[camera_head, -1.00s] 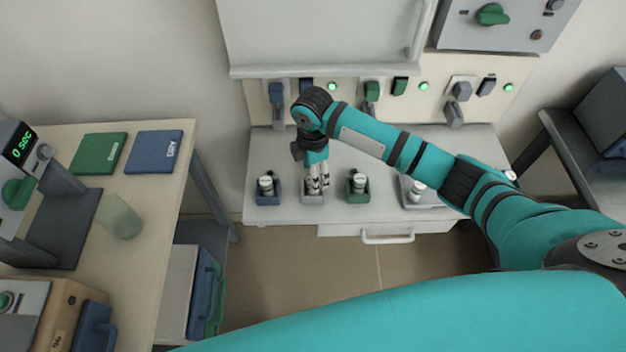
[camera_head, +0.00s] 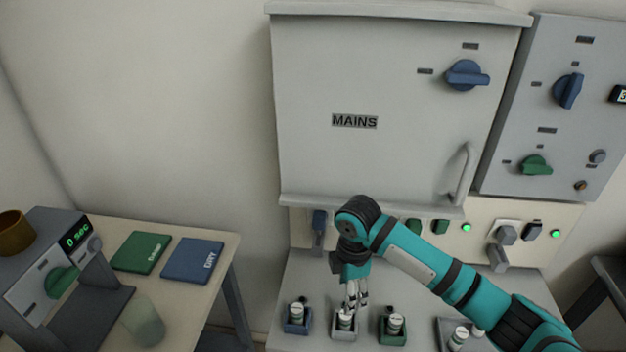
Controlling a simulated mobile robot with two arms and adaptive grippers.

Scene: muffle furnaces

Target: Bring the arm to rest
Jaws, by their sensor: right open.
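My right arm reaches in from the lower right over the bench (camera_head: 300,268). My right gripper (camera_head: 354,304) points down and is open, with its fingers just above or around the top of a small white vial in the grey holder (camera_head: 345,329). I cannot tell whether the fingers touch the vial. A blue holder (camera_head: 297,322) with a vial stands to the left, and a green holder (camera_head: 392,332) with a vial stands to the right. My left gripper is not in view.
A grey MAINS cabinet (camera_head: 354,70) with a blue knob (camera_head: 466,75) hangs behind the arm. Switches and plugs (camera_head: 506,234) line the panel beneath it. At left, a table holds green (camera_head: 143,252) and blue (camera_head: 193,260) books and a translucent cup (camera_head: 143,322).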

